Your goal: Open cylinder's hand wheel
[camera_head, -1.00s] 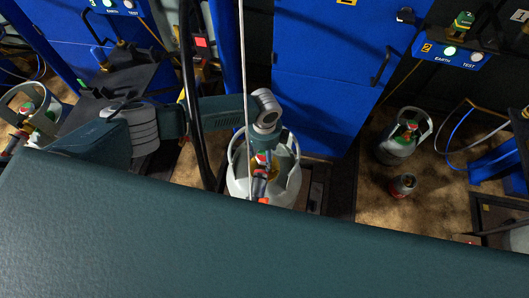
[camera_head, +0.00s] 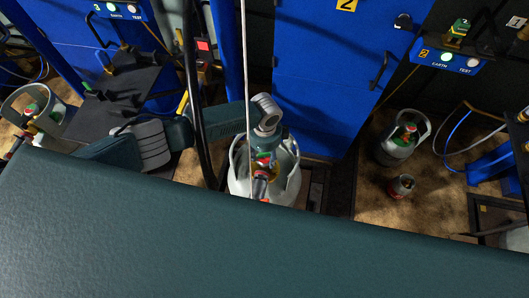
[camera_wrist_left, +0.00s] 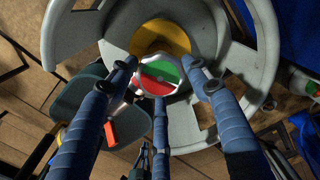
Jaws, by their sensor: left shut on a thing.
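The grey-white cylinder (camera_head: 243,184) stands on the floor at the middle of the head view, with a tall collar open at the sides. In the left wrist view, its collar (camera_wrist_left: 262,50) surrounds a yellow neck part (camera_wrist_left: 160,38) and the hand wheel (camera_wrist_left: 165,70), which has a white rim and a green and red face. My left gripper (camera_wrist_left: 161,72) has its blue ribbed fingers around the wheel's rim, shut on it. In the head view, my left gripper (camera_head: 262,157) reaches down into the collar and hides most of the wheel. My right gripper is not in view.
A blue cabinet (camera_head: 320,80) stands just behind the cylinder. Another grey cylinder (camera_head: 393,150) and a small canister (camera_head: 401,186) stand on the floor to the right. One more cylinder (camera_head: 25,115) is at the far left. A vertical cable (camera_head: 244,60) hangs in front.

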